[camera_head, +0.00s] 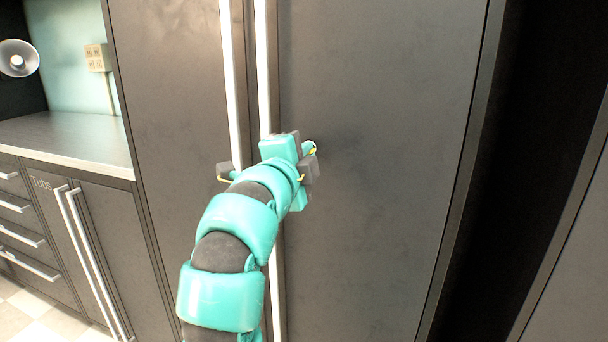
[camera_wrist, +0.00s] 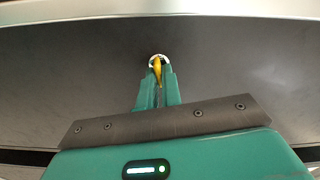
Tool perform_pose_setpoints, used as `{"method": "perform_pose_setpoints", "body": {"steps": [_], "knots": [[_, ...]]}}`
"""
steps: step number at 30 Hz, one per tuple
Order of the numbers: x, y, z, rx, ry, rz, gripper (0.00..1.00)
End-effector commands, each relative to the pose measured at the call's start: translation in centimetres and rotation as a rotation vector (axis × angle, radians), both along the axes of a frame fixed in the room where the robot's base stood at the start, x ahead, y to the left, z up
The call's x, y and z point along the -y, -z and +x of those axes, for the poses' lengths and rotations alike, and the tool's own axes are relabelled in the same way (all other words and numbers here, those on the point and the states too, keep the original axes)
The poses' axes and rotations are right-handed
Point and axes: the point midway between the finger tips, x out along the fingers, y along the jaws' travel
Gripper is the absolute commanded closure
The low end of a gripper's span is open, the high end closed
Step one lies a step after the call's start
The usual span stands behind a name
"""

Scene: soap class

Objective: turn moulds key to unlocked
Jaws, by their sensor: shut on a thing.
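A small yellow key (camera_wrist: 157,68) sits in a round pale lock (camera_wrist: 152,60) on a dark grey door, in the wrist view. My gripper (camera_wrist: 158,85) is shut on the key, with its teal fingers on either side of it. In the head view my gripper (camera_head: 311,148) is at the tall cabinet's right door (camera_head: 380,130), just right of the handle. A bit of yellow shows at the fingertips there, but the lock is hidden. I cannot tell how far the key is turned.
Two long vertical white handles (camera_head: 264,70) run close to my gripper on its left. Left of the tall cabinet is a counter (camera_head: 70,138) with drawers and a lower cabinet marked "Tubs" (camera_head: 47,185). A dark gap lies to the right.

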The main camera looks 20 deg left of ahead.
Motion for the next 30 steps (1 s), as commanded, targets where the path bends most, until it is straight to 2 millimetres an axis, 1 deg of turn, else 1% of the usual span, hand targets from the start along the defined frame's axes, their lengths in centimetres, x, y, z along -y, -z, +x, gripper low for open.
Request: {"method": "perform_pose_setpoints", "body": {"steps": [1, 6, 12, 29, 30], "knots": [[0.06, 0.41, 0.03, 0.0, 0.001, 0.033, 1.0], [0.01, 0.38, 0.06, 0.003, 0.001, 0.127, 1.0], [0.01, 0.35, 0.08, 0.004, 0.001, 0.194, 1.0], [0.01, 0.24, 0.07, 0.005, 0.001, 0.225, 1.0], [0.01, 0.24, 0.07, 0.005, 0.001, 0.225, 0.9]]}}
